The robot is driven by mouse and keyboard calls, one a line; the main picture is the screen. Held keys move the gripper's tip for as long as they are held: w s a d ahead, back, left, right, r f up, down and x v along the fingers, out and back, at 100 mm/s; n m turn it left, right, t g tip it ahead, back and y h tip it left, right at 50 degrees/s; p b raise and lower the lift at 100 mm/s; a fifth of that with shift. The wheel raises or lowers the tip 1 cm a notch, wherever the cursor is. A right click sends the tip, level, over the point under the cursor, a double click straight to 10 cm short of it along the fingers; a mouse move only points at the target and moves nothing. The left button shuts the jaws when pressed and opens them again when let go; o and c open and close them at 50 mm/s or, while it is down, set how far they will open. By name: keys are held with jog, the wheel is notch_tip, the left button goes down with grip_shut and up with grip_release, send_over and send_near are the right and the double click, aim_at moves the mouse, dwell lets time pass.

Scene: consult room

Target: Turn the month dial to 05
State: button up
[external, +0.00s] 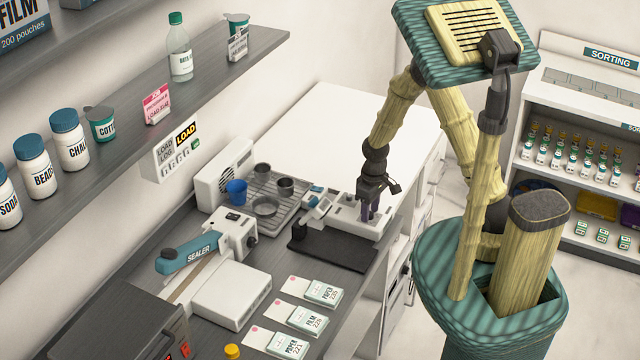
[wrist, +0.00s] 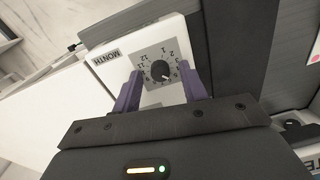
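The month dial (wrist: 160,71) is a round black knob on a grey square plate with numbers around it. Its white mark seems to point toward the lower right in the wrist view; I cannot read the exact number. The plate sits on a white unit (wrist: 112,71) labelled MONTH, which also shows in the external view (external: 345,213). My gripper (external: 370,212) is over this unit, pointing down. In the wrist view its two purple fingers (wrist: 160,69) are apart, one on each side of the dial, with nothing held. Whether they touch the knob is unclear.
A black base (external: 325,254) lies in front of the unit. A drying rack (external: 283,183) with cups stands to the left, and a sealer (external: 190,252) stands nearer. Label cards (external: 304,318) lie on the counter. A wall shelf (external: 110,135) overhangs the left side.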

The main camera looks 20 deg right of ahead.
notch_tip(320, 180, up, 17)
jog(key=shift+w+d+r+b, duration=0.2)
jog(key=shift+d+b, duration=0.1)
jog(key=shift+b, duration=0.1)
dwell(0.4)
dwell(0.3)
jog(key=s+d+f+m+t, duration=0.1)
jog(key=d+f+m, duration=0.1)
jog(key=d, duration=0.7)
jog(key=s+d+f+m+t, duration=0.1)
jog(key=d+m, duration=0.4)
jog(key=d, duration=0.5)
notch_tip(320, 180, down, 2)
jog(key=shift+s+m+t, duration=0.3)
jog(key=shift+s+t, duration=0.1)
jog(key=shift+s, duration=0.35)
jog(key=shift+w, duration=0.1)
jog(key=shift+s, duration=0.2)
